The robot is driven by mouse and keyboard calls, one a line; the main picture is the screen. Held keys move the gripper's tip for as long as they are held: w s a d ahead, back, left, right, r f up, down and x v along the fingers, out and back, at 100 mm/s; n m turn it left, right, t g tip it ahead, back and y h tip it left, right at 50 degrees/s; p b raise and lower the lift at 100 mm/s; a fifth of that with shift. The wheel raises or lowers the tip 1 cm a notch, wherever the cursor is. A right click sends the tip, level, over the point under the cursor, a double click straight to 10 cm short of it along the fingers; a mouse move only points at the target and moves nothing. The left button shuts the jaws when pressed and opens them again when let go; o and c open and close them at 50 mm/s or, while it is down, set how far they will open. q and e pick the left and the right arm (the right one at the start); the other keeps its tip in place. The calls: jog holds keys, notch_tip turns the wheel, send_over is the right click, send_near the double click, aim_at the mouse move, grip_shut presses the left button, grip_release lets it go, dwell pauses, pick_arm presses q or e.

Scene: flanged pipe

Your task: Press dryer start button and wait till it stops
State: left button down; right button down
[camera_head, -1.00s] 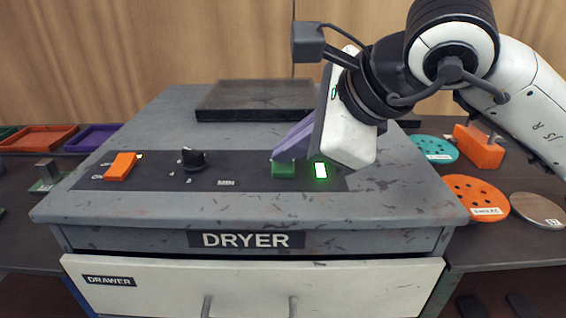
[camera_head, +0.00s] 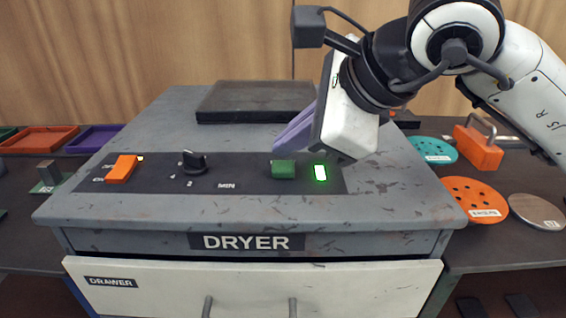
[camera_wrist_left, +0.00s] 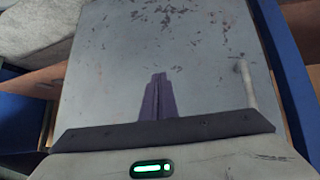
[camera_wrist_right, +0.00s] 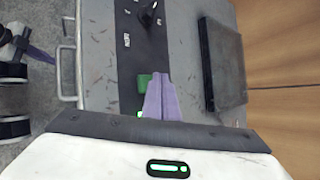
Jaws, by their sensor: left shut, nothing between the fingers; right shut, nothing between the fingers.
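The grey dryer (camera_head: 370,212) stands in front of me with a dark control strip on top. The green start button (camera_head: 283,169) is on the strip's right part, beside a lit green indicator (camera_head: 320,172). My right gripper (camera_head: 279,148) is shut and empty, its purple fingertips just above and behind the button, apart from it in the head view. In the right wrist view the button (camera_wrist_right: 144,82) shows beside the fingertips. My left gripper (camera_wrist_left: 158,76) is shut and empty in the left wrist view, over a grey scuffed panel; it is outside the head view.
An orange switch (camera_head: 122,169) and a black knob (camera_head: 194,163) are on the strip's left part. A dark plate (camera_head: 255,101) lies at the back of the dryer top. The white drawer (camera_head: 250,285) is below. Coloured discs and trays lie on side tables.

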aim_at(289, 169)
jog(key=shift+r, duration=0.1)
jog(key=shift+r+p, duration=1.45)
jog(key=shift+r, duration=1)
jog(key=shift+f, duration=0.1)
